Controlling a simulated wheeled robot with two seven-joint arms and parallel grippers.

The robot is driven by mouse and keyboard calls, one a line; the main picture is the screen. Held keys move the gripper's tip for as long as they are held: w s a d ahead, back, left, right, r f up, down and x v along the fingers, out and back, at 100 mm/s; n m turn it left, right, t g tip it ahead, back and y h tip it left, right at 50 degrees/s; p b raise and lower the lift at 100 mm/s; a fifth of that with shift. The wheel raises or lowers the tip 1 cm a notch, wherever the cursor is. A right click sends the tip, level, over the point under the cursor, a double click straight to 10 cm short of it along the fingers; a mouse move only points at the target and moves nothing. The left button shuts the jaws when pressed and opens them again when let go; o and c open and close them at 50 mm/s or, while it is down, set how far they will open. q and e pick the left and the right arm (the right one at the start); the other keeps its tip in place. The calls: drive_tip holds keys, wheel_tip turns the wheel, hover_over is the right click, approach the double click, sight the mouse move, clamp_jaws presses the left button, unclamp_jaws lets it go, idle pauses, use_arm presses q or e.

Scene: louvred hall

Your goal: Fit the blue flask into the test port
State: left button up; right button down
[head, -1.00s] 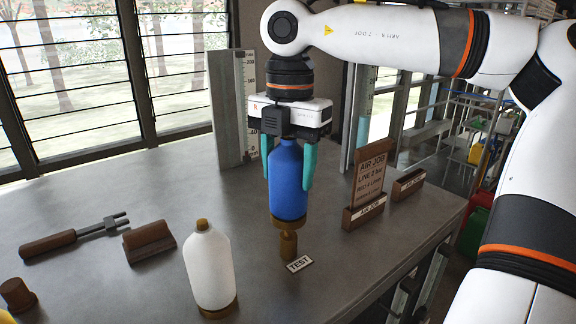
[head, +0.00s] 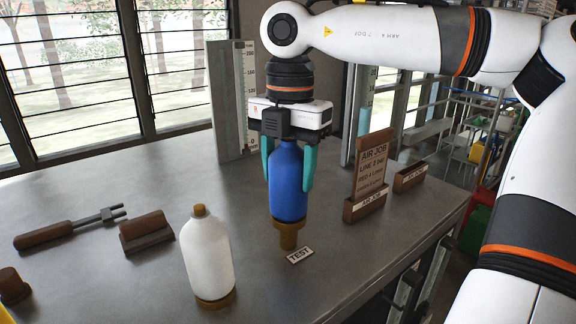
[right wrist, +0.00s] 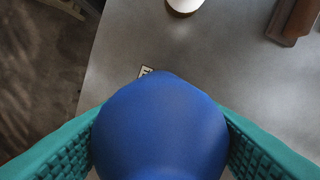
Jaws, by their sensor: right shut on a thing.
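The blue flask (head: 287,182) stands upright in my right gripper (head: 288,178), whose teal fingers are shut on its two sides. A brown-gold collar is at the flask's lower end. In the right wrist view the blue flask (right wrist: 160,130) fills the space between the fingers and hides the port. My left gripper is not in view.
A white bottle (head: 207,256) stands front left of the port. A fork-like tool (head: 70,230) and brown block (head: 146,232) lie at left. The "AIR JOB" sign (head: 370,170) stands at right, a graduated panel (head: 228,105) behind. Bare table (head: 110,285) lies between.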

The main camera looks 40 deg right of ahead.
drive_tip(key=shift+f, duration=0.25)
drive_tip(key=shift+r, duration=0.1)
drive_tip(key=shift+c, duration=2.2)
unclamp_jaws()
wheel_tip(320, 180, up, 7)
drive_tip(key=p, duration=0.5)
drive_tip(key=shift+r, duration=0.1)
